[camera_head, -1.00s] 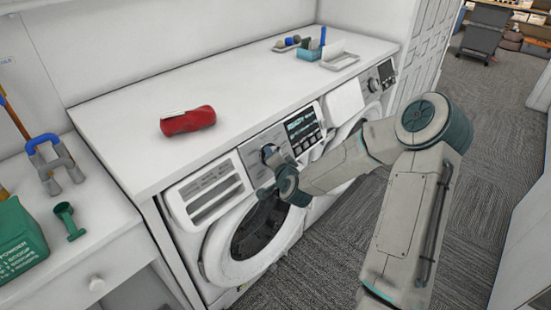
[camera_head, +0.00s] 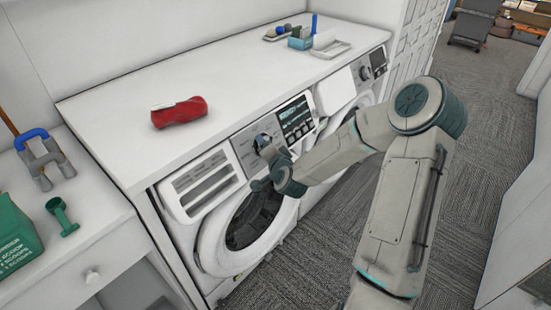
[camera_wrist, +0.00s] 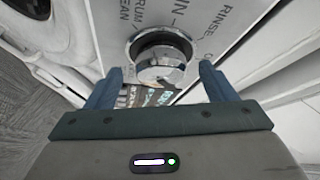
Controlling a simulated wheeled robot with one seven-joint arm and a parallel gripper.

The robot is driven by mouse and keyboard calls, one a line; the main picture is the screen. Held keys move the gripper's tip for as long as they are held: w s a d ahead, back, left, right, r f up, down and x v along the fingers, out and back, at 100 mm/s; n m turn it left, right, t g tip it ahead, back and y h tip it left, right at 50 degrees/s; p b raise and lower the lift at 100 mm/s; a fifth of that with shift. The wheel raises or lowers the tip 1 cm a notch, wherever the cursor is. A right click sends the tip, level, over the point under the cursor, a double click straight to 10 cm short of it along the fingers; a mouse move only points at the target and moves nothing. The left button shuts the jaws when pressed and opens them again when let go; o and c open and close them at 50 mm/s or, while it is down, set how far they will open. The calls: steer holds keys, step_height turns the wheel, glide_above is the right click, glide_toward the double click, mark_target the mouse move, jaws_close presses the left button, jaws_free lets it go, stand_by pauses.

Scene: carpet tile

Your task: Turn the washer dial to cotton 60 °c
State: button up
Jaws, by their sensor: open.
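The washer (camera_head: 205,240) stands under the white counter, its round door at the front. Its dial (camera_wrist: 160,62) is a round silver knob with a dark ring, set in a grey panel with printed program words. In the wrist view my open gripper (camera_wrist: 158,84) has one blue finger on each side of the dial's lower part, with gaps visible. In the head view my gripper (camera_head: 262,150) is at the washer's control panel and hides most of the dial. The dial's pointer and the cotton 60 °C mark cannot be made out. The washer's dark display (camera_head: 296,117) is right of the dial.
A red bundle (camera_head: 180,112) lies on the counter (camera_head: 120,105). A second machine with its own dial (camera_head: 365,73) stands to the right. A green scoop (camera_head: 62,216) and green powder box (camera_head: 15,240) sit on the left cabinet. Carpet in front is clear.

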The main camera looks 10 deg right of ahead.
steer(key=r+p+v, duration=0.1)
steer(key=p+v, duration=0.7)
steer(key=v, duration=0.3)
steer(key=shift+w+d+p, duration=0.15)
steer(key=shift+w+p, duration=0.05)
steer(key=shift+p, duration=0.15)
steer(key=shift+s+p, duration=0.1)
steer(key=shift+p, duration=0.4)
steer(key=shift+s+f+p, duration=0.1)
steer(key=shift+s+p, duration=0.75)
steer(key=shift+p, duration=1.35)
steer(key=shift+f, duration=0.1)
